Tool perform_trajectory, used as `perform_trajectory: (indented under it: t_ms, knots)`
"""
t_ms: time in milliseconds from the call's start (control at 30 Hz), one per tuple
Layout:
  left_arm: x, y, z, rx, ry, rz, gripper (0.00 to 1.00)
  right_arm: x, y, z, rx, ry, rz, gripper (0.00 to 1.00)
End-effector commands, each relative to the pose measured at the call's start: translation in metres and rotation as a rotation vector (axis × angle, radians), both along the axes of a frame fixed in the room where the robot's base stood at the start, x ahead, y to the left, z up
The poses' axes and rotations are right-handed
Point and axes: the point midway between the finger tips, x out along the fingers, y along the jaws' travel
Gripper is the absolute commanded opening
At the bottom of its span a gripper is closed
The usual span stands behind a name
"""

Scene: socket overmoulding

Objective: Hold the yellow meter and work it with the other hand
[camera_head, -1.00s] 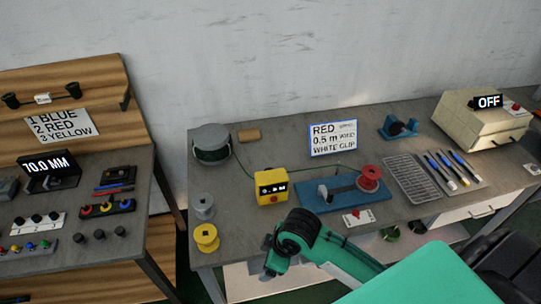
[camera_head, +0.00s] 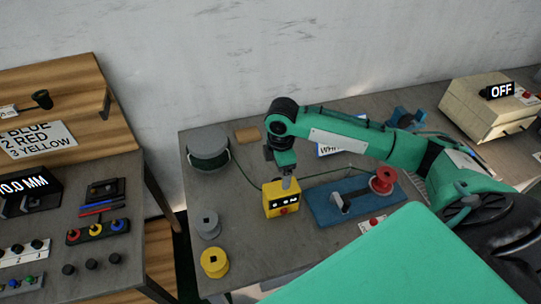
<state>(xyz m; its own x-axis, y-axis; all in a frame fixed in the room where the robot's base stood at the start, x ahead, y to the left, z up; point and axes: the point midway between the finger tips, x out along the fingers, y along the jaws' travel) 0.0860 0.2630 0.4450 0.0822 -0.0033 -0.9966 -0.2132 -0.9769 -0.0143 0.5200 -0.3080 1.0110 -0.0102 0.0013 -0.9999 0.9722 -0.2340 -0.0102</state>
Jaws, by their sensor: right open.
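The yellow meter (camera_head: 281,199) stands on the grey table, with a dark display and a red button on its front. My right gripper (camera_head: 288,183) points down at the top of the meter, its fingertips at or just above the top face. It is open; whether it touches the meter I cannot tell. A green wire runs behind the meter from the dark green spool (camera_head: 208,150) toward the blue winder. My left gripper is not in view.
The blue winder base (camera_head: 325,213) with a red spool (camera_head: 383,180) stands right of the meter. Grey (camera_head: 207,225) and yellow (camera_head: 214,262) spools stand to the left. A beige box (camera_head: 482,110) reading OFF is at the far right. My right arm covers much of the table's back.

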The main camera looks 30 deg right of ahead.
Motion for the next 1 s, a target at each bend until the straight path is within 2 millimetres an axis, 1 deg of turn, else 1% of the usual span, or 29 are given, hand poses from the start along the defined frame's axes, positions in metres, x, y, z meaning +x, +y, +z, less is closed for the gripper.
perform_trajectory:
  t_ms: [33,133,233,600,700,833,1000]
  knots:
    - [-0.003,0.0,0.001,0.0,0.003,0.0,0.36,0.0,-0.001,-0.001,-0.001,0.003,0.0,0.83]
    - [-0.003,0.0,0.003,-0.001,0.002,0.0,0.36,-0.001,-0.001,-0.01,-0.002,0.006,0.001,0.83]
    - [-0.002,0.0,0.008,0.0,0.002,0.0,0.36,-0.002,-0.001,-0.025,-0.002,0.006,0.001,0.83]
    - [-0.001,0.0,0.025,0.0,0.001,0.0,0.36,-0.002,0.0,-0.097,-0.001,0.004,-0.001,0.83]
    - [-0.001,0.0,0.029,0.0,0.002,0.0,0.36,-0.002,0.0,-0.112,-0.001,0.003,0.0,0.83]
    - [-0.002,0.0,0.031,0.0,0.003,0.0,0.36,-0.002,0.0,-0.127,-0.001,0.002,0.0,0.83]
    - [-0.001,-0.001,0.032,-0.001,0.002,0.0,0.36,-0.002,0.0,-0.136,-0.001,0.0,0.001,0.83]
